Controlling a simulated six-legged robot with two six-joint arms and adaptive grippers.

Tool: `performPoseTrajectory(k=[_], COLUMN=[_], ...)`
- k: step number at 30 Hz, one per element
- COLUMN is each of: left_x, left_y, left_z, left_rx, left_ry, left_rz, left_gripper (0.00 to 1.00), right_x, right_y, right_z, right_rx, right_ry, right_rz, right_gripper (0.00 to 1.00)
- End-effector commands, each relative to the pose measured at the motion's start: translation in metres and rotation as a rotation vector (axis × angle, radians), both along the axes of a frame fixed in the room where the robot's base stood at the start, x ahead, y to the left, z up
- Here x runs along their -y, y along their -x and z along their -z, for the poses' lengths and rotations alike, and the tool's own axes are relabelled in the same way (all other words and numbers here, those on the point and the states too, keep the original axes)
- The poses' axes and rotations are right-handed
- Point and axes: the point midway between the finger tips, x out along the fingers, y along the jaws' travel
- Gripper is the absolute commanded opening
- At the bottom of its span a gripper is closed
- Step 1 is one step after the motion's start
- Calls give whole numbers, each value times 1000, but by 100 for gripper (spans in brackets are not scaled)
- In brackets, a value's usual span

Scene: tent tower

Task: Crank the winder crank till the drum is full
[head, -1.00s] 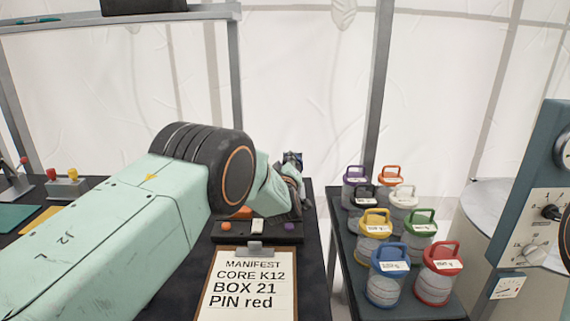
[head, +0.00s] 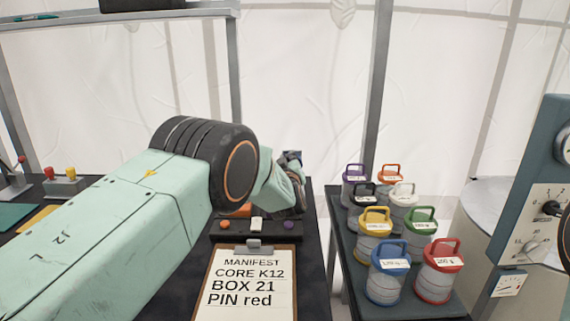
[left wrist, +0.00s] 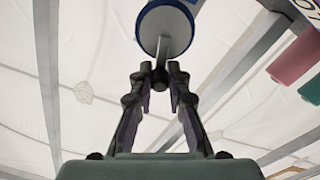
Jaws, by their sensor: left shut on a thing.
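In the left wrist view my left gripper (left wrist: 160,82) is shut on the dark knob of the winder crank (left wrist: 161,73). A grey crank arm rises from the knob to a round, white-faced body with a blue rim (left wrist: 168,22), which looks like the winder, cut off by the top edge. How full the drum is cannot be seen. In the head view my pale green left arm hides the winder, and only dark parts by the wrist (head: 292,163) show past it. My right gripper is not in view.
A clipboard (head: 246,306) reads MANIFEST, CORE K12, BOX 21, PIN red. A dark tray with small coloured pieces (head: 257,238) lies behind it. Several lidded canisters, including a blue one (head: 388,275) and a red one (head: 438,272), stand on the right table. A dial panel (head: 530,220) stands far right.

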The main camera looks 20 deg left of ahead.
Motion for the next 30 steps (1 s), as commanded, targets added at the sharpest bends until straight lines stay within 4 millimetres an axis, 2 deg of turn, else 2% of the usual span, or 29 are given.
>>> performPoseTrajectory(k=[9, 20, 21, 28, 30], left_x=[8, 9, 9, 8, 8], left_y=[-2, -2, -2, -2, -2], left_z=[0, 0, 0, -1, -1], left_rx=[-58, -63, -63, -61, -60], left_ry=[-191, -206, -206, -205, -205], left_rz=[1, 2, 2, 1, 0], left_gripper=[0, 0, 19, 39, 39], right_x=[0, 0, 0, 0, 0], right_y=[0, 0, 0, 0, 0], right_z=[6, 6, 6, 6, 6], right_rx=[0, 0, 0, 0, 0], right_ry=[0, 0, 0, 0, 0], right_rz=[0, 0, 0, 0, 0], right_gripper=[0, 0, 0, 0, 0])
